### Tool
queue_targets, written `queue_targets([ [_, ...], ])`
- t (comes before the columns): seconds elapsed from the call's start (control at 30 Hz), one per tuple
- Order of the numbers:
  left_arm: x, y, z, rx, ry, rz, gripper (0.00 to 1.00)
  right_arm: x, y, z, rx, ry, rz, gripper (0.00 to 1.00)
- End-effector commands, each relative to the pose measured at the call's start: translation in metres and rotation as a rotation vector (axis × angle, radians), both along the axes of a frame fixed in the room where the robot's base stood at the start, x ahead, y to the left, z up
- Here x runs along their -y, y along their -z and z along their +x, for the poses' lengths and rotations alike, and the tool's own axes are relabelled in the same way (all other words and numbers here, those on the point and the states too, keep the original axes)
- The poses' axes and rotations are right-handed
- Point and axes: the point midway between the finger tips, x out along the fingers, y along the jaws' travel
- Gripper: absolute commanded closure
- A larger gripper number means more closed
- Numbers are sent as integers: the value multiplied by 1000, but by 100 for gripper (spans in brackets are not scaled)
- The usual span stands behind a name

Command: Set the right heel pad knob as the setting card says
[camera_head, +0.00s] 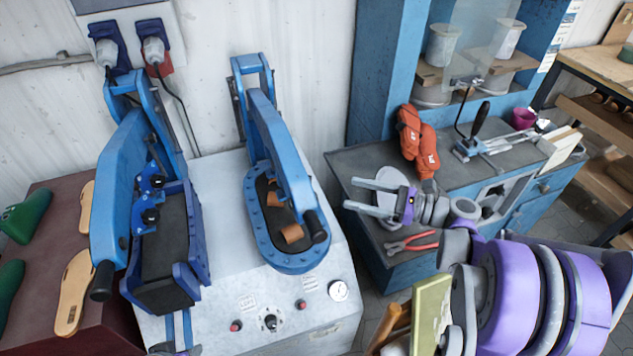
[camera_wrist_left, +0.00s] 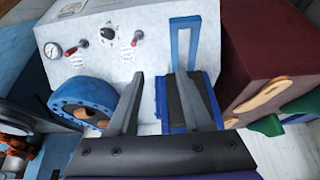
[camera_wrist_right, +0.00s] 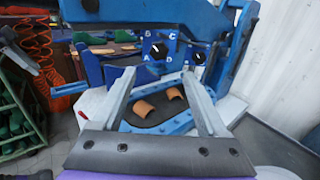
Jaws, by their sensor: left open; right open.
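Two black knobs sit on blue mounts on the left press: an upper knob (camera_head: 157,181) and a lower knob (camera_head: 150,216). In the right wrist view, one knob (camera_wrist_right: 158,50) has the letters A, B, C and D around it; its exact setting is unclear. Another knob (camera_wrist_right: 199,58) is beside it, partly cut off from clear view. I cannot tell which is the right heel pad's, and no setting card is readable. My right gripper (camera_head: 348,193) is open and empty, right of the right press. My left gripper (camera_wrist_left: 159,75) is open and empty near the left press.
The right press (camera_head: 290,262) holds brown curved pieces. The white bench (camera_head: 215,250) has a gauge (camera_head: 339,290), switches and small unreadable labels. Red pliers (camera_head: 412,243) and orange gloves (camera_head: 418,140) lie on the blue cabinet. Sandal soles (camera_head: 75,290) lie at left.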

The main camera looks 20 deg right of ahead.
Motion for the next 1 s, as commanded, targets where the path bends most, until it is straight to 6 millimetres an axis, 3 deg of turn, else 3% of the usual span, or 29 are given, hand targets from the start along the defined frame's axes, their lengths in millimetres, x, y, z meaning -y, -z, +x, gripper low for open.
queue_targets([
  [0.17,0,-5,1,3,0,0,50,-12,-3,11,-1,-4,23,24],
  [0.6,0,-22,8,14,0,0,50,-74,-4,57,0,-1,20,24],
  [1.0,0,-24,8,16,0,0,50,-84,-2,64,-1,1,19,24],
])
